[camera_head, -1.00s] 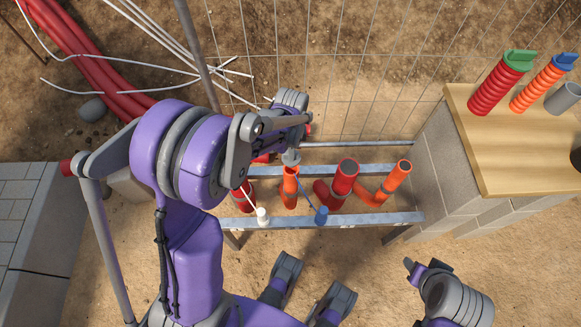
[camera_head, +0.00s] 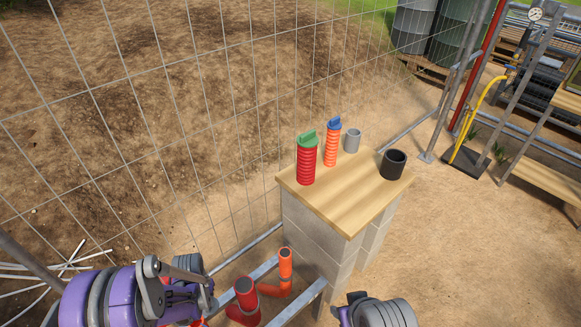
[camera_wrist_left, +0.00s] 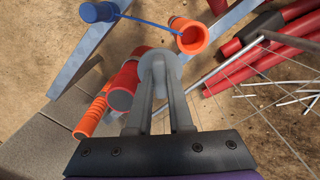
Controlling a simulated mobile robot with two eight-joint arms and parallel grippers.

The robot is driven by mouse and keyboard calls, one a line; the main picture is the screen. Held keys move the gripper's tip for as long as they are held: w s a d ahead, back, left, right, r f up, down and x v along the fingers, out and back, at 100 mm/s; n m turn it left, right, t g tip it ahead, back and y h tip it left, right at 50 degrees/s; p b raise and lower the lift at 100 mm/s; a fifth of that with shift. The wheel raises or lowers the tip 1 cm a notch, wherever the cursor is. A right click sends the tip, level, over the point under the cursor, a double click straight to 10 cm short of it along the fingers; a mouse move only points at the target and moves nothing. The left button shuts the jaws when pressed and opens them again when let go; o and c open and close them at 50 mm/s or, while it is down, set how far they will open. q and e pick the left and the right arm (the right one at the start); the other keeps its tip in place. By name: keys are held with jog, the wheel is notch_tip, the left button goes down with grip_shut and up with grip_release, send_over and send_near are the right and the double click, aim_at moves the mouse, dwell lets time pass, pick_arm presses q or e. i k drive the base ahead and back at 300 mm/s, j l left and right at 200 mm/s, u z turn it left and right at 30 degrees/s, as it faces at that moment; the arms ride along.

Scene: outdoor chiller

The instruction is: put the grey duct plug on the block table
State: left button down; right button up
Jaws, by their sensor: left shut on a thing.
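The grey duct plug (camera_wrist_left: 171,62) shows in the left wrist view as a pale round disc. My left gripper (camera_wrist_left: 160,82) is shut on it, and the plug is apart from the orange pipe's open mouth (camera_wrist_left: 193,40). In the head view my left arm is at the lower left; its fingertips and the plug cannot be made out there. The block table (camera_head: 340,206) has a wooden top on grey blocks and stands right of the left arm. My right gripper (camera_head: 343,315) is at the bottom edge, partly cut off; its jaw state is unclear.
On the table stand a red ribbed duct with green plug (camera_head: 307,160), an orange ribbed duct with blue plug (camera_head: 332,143), a grey cup (camera_head: 352,140) and a black cup (camera_head: 393,163). Its front top is bare. A wire fence (camera_head: 235,120) runs behind.

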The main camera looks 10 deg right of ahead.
aim_at(351, 196)
jog(key=l, duration=0.8)
jog(key=k+l, duration=0.15)
jog(key=l, duration=0.65)
jog(key=i+l, duration=0.15)
jog(key=l, duration=0.2)
jog(key=i+l, duration=0.15)
jog(key=l, duration=0.2)
jog(key=i+l, duration=0.1)
jog(key=l, duration=0.3)
jog(key=i+l, duration=0.15)
jog(key=l, duration=0.2)
jog(key=i+l, duration=0.15)
jog(key=l, duration=0.2)
